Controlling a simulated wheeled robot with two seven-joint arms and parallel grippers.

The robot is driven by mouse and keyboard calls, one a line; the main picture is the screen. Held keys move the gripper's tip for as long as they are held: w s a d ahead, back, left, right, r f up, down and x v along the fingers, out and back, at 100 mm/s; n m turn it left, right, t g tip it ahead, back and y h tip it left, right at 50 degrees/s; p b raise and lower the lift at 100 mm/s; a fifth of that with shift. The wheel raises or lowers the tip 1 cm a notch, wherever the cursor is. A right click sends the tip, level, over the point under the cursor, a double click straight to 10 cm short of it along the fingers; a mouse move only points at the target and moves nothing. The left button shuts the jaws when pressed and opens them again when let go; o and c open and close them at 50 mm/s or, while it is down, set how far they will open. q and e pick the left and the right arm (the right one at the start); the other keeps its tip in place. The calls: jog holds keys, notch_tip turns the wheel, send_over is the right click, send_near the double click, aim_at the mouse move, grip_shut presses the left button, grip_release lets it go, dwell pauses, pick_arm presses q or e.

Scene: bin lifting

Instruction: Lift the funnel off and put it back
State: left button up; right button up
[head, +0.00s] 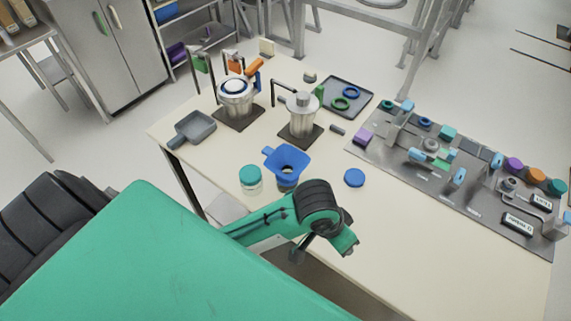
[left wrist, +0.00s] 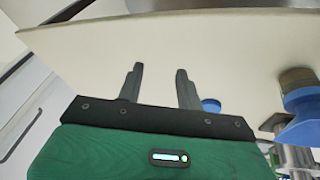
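The blue funnel (head: 287,159) has a wide square-looking top and a side tab. It sits on a small jar (head: 287,184) near the table's front edge. In the left wrist view, which is turned over, the funnel (left wrist: 303,105) is at the right edge, partly cut off, with the jar's brownish part (left wrist: 297,78) against it. My left gripper (left wrist: 158,70) is open and empty, its two fingers apart, and clear of the funnel. In the head view my left arm reaches the table's front edge; its fingers are not clearly visible there. My right gripper is not in view.
A teal-lidded jar (head: 251,178) stands left of the funnel, and a blue lid (head: 354,177) lies right. Behind are a grey scoop-like tray (head: 193,128), two metal vessels on dark bases, and a ring tray (head: 363,89). A crowded metal panel (head: 400,150) fills the right side.

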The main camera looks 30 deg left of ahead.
pick_arm(q)
jog(key=w+d+r+y, duration=0.1)
jog(key=w, duration=0.2)
jog(key=n+g+y, duration=0.2)
jog(key=n+y, duration=0.2)
jog(key=y, duration=0.4)
send_near(299, 171)
jog(key=b+x, duration=0.1)
jog(key=x, duration=0.5)
jog(key=shift+s+b, duration=0.25)
jog(key=shift+b, duration=0.1)
jog(key=p+x, duration=0.1)
jog(key=x, duration=0.3)
jog(key=shift+w, duration=0.2)
jog(key=shift+a+f, duration=0.1)
jog(key=shift+f, duration=0.1)
jog(key=shift+f+p, duration=0.25)
jog(key=shift+p, duration=0.4)
grip_shut()
